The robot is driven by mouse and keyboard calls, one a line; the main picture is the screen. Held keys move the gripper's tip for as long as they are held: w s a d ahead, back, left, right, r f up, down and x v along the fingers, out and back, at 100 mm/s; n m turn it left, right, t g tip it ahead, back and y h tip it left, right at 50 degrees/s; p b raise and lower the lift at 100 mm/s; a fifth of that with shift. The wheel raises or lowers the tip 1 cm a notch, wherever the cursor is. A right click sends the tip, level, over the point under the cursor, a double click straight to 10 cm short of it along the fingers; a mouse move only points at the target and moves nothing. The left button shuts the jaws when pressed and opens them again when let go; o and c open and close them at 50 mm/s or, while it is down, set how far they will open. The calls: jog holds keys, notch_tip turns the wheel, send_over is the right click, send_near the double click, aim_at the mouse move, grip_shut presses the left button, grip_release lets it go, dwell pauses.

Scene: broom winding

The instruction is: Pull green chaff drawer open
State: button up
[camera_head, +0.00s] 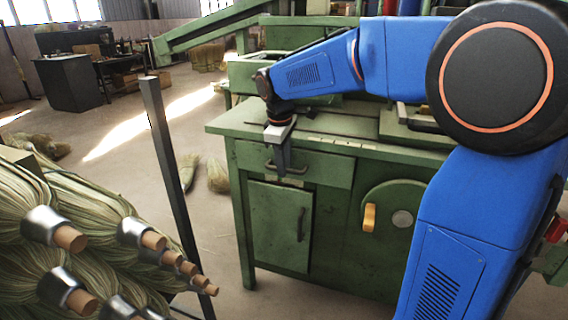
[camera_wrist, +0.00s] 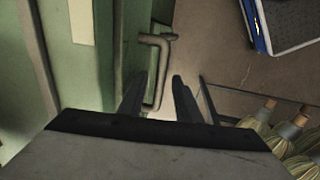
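The green chaff drawer (camera_head: 328,170) is in the upper front of the green workbench and looks shut. Its metal bar handle (camera_wrist: 160,62) shows in the wrist view, partly hidden by my gripper in the head view. My gripper (camera_head: 279,172) points down in front of the drawer at the handle. In the wrist view its two dark fingers (camera_wrist: 160,80) are apart, with the handle bar showing between them. I cannot tell whether either finger touches the bar.
Below the drawer is a cabinet door (camera_head: 279,228) with its own handle. A yellow handle (camera_head: 369,217) is to its right. A dark metal post (camera_head: 172,175) and bundled brooms (camera_head: 75,215) stand at the left. The floor between post and bench is mostly clear.

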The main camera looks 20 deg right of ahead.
jog(key=shift+c, duration=0.7)
grip_shut()
jog(key=s+a, duration=0.7)
jog(key=s, duration=0.3)
jog(key=s+a, duration=0.7)
jog(key=s, duration=0.2)
jog(key=shift+s+a, duration=0.2)
jog(key=shift+s, duration=0.15)
jog(key=shift+o, duration=0.7)
grip_release()
notch_tip(320, 180, up, 17)
jog(key=s+a, duration=0.2)
jog(key=shift+s, duration=0.3)
jog(key=shift+d, duration=0.1)
